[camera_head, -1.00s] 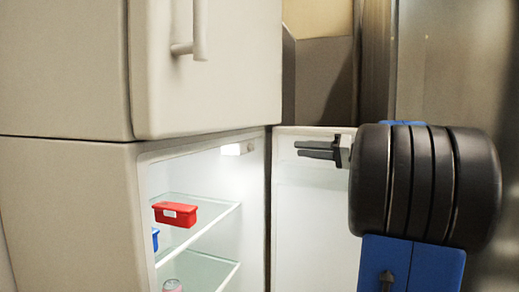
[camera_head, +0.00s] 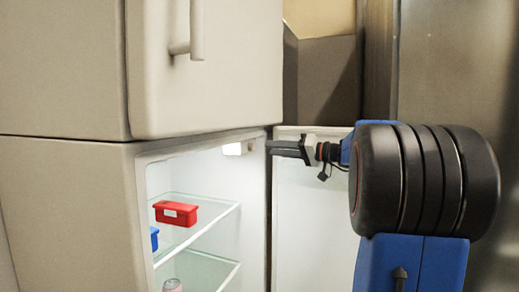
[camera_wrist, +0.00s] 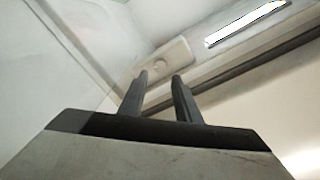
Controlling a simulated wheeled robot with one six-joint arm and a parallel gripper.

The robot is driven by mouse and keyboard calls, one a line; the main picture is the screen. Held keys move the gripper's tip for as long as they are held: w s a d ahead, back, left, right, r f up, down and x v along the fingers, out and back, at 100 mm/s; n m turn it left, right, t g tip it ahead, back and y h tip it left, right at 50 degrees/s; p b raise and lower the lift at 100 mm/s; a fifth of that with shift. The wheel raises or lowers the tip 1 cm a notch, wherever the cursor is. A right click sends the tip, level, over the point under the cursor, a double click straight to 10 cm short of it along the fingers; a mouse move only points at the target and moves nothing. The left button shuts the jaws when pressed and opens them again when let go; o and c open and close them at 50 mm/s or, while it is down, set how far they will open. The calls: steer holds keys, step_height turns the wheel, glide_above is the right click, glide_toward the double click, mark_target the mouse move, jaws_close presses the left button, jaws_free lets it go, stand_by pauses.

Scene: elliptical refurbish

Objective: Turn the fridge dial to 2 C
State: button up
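The fridge (camera_head: 70,215) stands with its lower compartment open. A small pale control housing (camera_head: 233,149) sits high on the inner right wall. In the wrist view the housing (camera_wrist: 178,52) carries a small round dial (camera_wrist: 159,66); its markings are too small to read. My gripper (camera_head: 269,147) is just right of the housing, pointing left at the compartment's opening. In the wrist view my gripper (camera_wrist: 161,77) has its two fingers apart with nothing between them. The dial shows just beyond the fingertips, between them; contact is not visible.
The open fridge door (camera_head: 312,215) is behind and below my gripper. Glass shelves (camera_head: 222,215) hold a red box (camera_head: 175,213), a blue box (camera_head: 154,239) and a can (camera_head: 172,285). The upper door (camera_head: 225,85) is shut and has a handle (camera_head: 196,30).

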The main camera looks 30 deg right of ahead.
mark_target(253, 147)
steer(key=x, duration=0.6)
steer(key=shift+w+a, duration=0.15)
steer(key=shift+w, duration=0.1)
jaws_close()
